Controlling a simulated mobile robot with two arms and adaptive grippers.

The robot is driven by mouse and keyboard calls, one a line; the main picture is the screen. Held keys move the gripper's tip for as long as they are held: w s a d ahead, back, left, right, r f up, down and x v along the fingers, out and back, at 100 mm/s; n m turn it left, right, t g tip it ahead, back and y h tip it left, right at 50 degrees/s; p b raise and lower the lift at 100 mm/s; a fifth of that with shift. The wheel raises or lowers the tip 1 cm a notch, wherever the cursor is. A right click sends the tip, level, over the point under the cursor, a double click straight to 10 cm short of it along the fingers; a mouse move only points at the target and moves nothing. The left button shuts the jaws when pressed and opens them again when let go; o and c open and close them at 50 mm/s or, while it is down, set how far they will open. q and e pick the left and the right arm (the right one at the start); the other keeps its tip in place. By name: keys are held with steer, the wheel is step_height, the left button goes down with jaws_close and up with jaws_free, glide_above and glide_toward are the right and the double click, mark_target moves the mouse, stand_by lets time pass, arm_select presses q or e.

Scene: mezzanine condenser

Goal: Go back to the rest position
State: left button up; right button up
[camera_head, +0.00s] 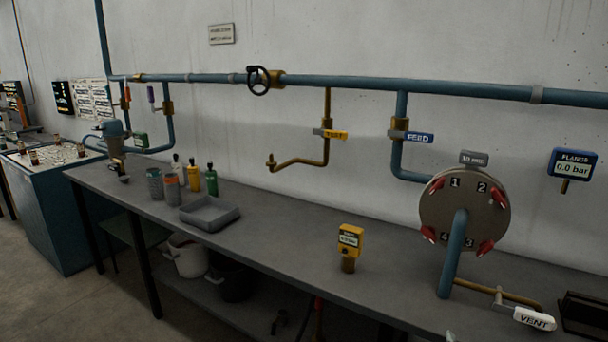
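Neither of my grippers can be made out in the head view. The task names no object. The view faces a long grey workbench (290,250) against a wall. A small pale piece at the bottom edge, right of the middle, is too cut off to identify.
A round flange (465,206) with red clamps stands at the right, above a VENT handle (534,318). A yellow gauge (350,241), grey tray (209,213) and several bottles stand on the bench. Blue pipes (340,82) run along the wall. The bench between tray and gauge is clear.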

steer(key=s+a+f+g+y+p, duration=0.1)
steer(key=s+a+f+g+y, duration=0.3)
steer(key=f, duration=0.7)
steer(key=s+a+f+h, duration=0.1)
steer(key=s+f, duration=0.5)
steer(key=f, duration=0.4)
steer(key=s+a+f+g+y+p, duration=0.1)
steer(key=s+a+f+g+y, duration=0.3)
steer(key=f, duration=0.7)
steer(key=s+d+f+m+g, duration=0.1)
steer(key=s+f, duration=0.4)
steer(key=s, duration=0.7)
steer(key=s+d+f+m+g+h, duration=0.1)
steer(key=s+f, duration=0.4)
steer(key=s, duration=0.6)
steer(key=s+d+f+m+g, duration=0.1)
steer(key=s+f, duration=0.5)
steer(key=s, duration=0.6)
steer(key=shift+s+d+m+g+h+p, duration=0.35)
steer(key=shift+m+g+p, duration=0.1)
steer(key=shift+m+g, duration=0.45)
